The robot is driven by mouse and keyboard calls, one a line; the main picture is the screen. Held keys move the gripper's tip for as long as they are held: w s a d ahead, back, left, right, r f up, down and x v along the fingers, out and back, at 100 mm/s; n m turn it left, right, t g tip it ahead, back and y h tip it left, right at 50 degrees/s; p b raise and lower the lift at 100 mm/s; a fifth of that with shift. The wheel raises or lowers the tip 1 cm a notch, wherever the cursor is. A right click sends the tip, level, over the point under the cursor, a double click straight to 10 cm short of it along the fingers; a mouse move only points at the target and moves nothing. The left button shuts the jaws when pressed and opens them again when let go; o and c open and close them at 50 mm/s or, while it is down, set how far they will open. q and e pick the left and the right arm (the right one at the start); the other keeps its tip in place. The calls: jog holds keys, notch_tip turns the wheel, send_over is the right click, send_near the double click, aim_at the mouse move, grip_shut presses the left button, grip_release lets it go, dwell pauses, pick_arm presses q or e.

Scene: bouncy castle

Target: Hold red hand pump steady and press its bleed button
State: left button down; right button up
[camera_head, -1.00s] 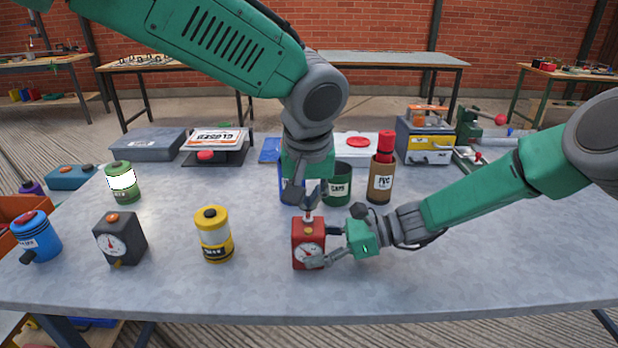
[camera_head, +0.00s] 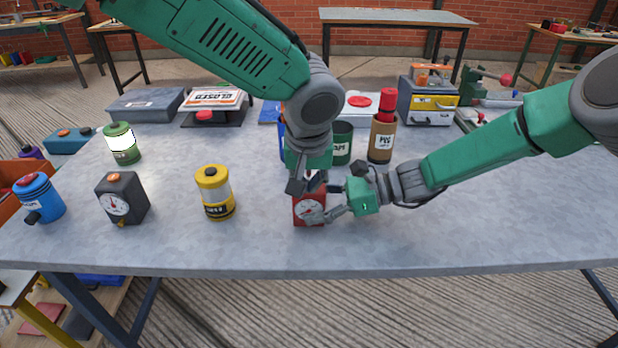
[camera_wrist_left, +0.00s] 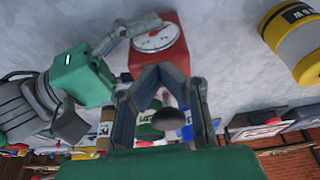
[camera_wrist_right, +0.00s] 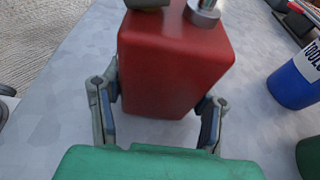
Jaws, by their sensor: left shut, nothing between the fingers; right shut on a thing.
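The red hand pump (camera_head: 309,208) stands upright on the grey table, its white dial facing the front. It also shows in the left wrist view (camera_wrist_left: 170,50) and, close up, in the right wrist view (camera_wrist_right: 172,70). My right gripper (camera_head: 328,208) is shut on the pump's body from the right side, one finger on each side in the right wrist view (camera_wrist_right: 158,105). My left gripper (camera_head: 305,187) points down, shut and empty, right over the top of the pump. The bleed button is hidden behind the left gripper in the head view; I cannot tell whether the fingertips touch it.
A yellow canister (camera_head: 214,192), a black gauge box (camera_head: 122,198), a blue canister (camera_head: 38,198) and a green-white canister (camera_head: 121,143) stand to the left. A brown PVC tube (camera_head: 381,138) and a green cup (camera_head: 343,143) stand behind. The front right tabletop (camera_head: 480,225) is clear.

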pick_arm(q)
jog(key=shift+s+a+f, duration=0.1)
jog(key=shift+s+f, duration=0.05)
jog(key=shift+f, duration=0.45)
pick_arm(e)
jog(key=shift+s, duration=0.1)
pick_arm(q)
jog(key=r, duration=0.4)
jog(key=shift+w+r, duration=0.2)
jog(key=shift+r, duration=0.15)
jog(key=v, duration=1)
pick_arm(e)
jog(key=o, duration=0.9)
pick_arm(q)
jog(key=shift+w, duration=0.1)
pick_arm(e)
jog(key=shift+d, duration=0.1)
